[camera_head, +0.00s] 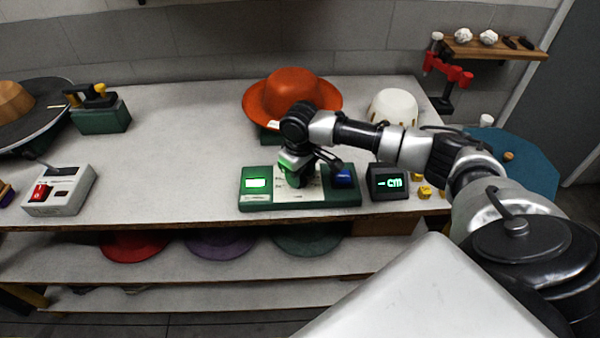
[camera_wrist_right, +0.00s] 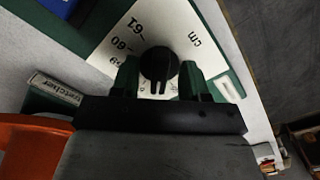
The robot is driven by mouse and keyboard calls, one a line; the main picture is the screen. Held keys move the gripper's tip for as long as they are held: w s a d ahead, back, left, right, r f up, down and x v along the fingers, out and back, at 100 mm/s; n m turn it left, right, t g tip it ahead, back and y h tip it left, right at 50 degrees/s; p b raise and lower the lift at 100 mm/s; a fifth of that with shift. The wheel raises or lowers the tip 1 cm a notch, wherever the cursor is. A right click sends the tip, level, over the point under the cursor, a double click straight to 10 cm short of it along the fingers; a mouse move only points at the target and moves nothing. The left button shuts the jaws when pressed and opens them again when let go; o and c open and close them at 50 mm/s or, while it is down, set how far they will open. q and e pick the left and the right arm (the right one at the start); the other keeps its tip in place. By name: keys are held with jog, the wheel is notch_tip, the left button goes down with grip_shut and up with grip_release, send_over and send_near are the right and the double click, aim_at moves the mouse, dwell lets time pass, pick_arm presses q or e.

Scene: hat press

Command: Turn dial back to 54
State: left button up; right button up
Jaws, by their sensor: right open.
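A black dial (camera_wrist_right: 159,64) with pale marks at its lower edge sits on a white scale plate (camera_wrist_right: 112,44) in the right wrist view. The numbers 61 and 60 and "cm" are readable; lower numbers are partly hidden by my gripper. My right gripper (camera_wrist_right: 158,80) is open, its green fingers on either side of the dial; I cannot tell whether they touch it. In the head view the right gripper (camera_head: 297,180) is over the green panel (camera_head: 255,200) and hides the dial. My left gripper is out of view.
The panel has a lit green screen (camera_head: 256,183) and a blue part (camera_head: 343,177). A black display showing "-cm" (camera_head: 388,182) stands right of it. An orange hat (camera_head: 290,92) is behind, a white dome (camera_head: 394,106) back right. A red-switch box (camera_head: 60,190) is left; the table between is clear.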

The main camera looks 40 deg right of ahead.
jog(key=shift+f, duration=0.2)
jog(key=shift+c, duration=0.2)
grip_shut()
